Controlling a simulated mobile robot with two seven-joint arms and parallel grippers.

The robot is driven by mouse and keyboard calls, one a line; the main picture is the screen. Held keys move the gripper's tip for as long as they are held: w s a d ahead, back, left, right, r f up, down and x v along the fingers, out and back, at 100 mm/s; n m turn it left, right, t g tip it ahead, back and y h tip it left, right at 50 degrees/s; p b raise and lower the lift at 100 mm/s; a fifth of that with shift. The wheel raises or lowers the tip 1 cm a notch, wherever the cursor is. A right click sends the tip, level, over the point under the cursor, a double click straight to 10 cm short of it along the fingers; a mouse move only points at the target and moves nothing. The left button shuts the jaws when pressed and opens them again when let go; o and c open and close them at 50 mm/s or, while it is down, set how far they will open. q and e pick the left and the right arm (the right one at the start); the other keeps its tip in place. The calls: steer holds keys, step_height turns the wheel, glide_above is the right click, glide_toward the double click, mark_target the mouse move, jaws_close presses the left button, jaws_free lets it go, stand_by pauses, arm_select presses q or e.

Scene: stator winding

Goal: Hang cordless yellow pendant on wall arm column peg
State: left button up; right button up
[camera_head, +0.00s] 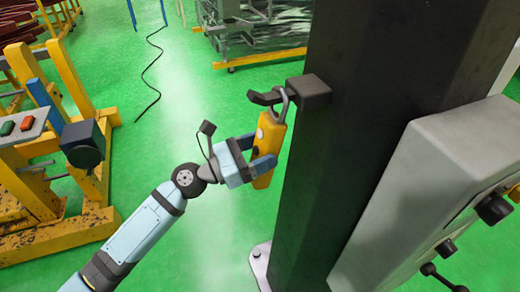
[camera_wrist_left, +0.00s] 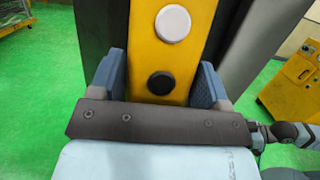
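The yellow pendant (camera_head: 268,140) is upright beside the dark column (camera_head: 340,130), with a grey loop at its top. The dark peg (camera_head: 266,97) sticks out to the left from a block on the column. The loop is at the peg and seems to pass around it; whether it bears the weight I cannot tell. My left gripper (camera_head: 263,163) has its fingers on both sides of the pendant's lower body. In the left wrist view the pendant (camera_wrist_left: 168,55), with a white and a black button, sits between the fingers (camera_wrist_left: 160,85), which appear to touch it.
A grey control box (camera_head: 430,180) with dark knobs stands right of the column. A yellow frame (camera_head: 60,180) with a small button box (camera_head: 20,127) stands at the left. A black cable (camera_head: 152,75) lies on the green floor, which is otherwise mostly clear between them.

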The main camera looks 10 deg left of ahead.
arm_select(q)
steer(key=o, duration=0.3)
steer(key=shift+o, duration=0.2)
steer(key=shift+f, duration=0.1)
